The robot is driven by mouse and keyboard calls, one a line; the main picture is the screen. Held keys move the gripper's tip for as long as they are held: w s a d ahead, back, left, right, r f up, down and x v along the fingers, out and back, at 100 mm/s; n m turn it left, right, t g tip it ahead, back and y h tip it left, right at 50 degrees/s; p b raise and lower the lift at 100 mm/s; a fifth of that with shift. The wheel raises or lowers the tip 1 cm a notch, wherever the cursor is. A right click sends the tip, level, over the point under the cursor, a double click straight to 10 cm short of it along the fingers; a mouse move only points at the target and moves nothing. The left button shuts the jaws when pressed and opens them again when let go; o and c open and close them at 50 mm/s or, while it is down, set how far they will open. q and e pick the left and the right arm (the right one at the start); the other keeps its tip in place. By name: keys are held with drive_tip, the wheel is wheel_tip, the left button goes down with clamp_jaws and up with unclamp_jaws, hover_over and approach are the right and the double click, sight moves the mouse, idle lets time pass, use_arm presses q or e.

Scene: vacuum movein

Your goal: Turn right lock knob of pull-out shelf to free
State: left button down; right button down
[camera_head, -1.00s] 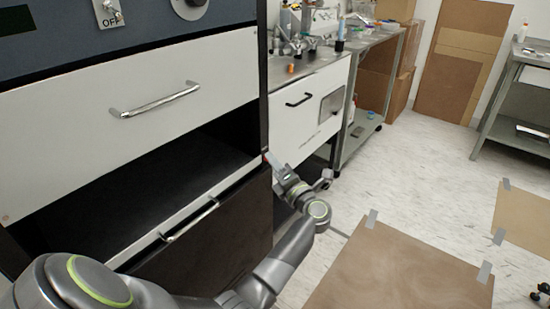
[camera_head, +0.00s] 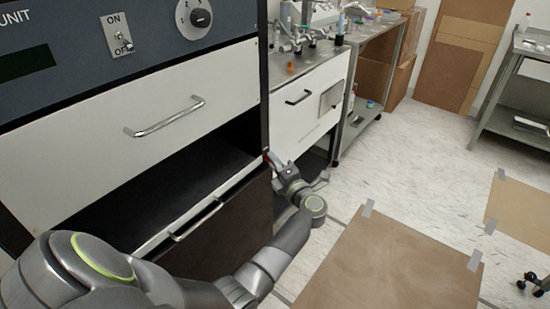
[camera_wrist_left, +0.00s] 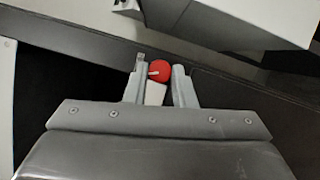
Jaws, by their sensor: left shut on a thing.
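The right lock knob is a small red round knob with a pale pointer, seen in the left wrist view (camera_wrist_left: 160,68). It sits between the fingers of my left gripper (camera_wrist_left: 160,84), which are shut on it. In the head view, my left gripper (camera_head: 273,163) is at the cabinet's right front post, with a bit of red at its fingertips. The pull-out shelf (camera_head: 160,236) shows as a white front edge with a metal handle, below a dark opening. My left arm hides its left end. My right gripper is not in view.
A white drawer front with a metal handle (camera_head: 168,117) is above the opening. A control panel (camera_head: 75,50) with a switch and dial is above that. A white-fronted bench (camera_head: 305,108) stands close to the right. Floor further right is mostly open, with brown sheets (camera_head: 395,262) taped down.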

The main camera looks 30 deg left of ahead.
use_arm(q)
drive_tip(key=shift+r+m+g+h+p, duration=0.15)
drive_tip(key=shift+m+h+p, duration=0.3)
drive_tip(key=shift+m+p, duration=1.2)
drive_tip(key=shift+f+m+g+h+p, duration=0.1)
drive_tip(key=shift+m+g+h+p, duration=0.3)
drive_tip(key=shift+p, duration=2.25)
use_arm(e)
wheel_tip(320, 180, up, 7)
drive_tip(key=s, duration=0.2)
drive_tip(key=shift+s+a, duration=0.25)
use_arm(q)
drive_tip(key=shift+m, duration=0.25)
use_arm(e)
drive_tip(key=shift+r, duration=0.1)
use_arm(q)
drive_tip(key=c, duration=1.2)
unclamp_jaws()
drive_tip(key=shift+r, duration=0.1)
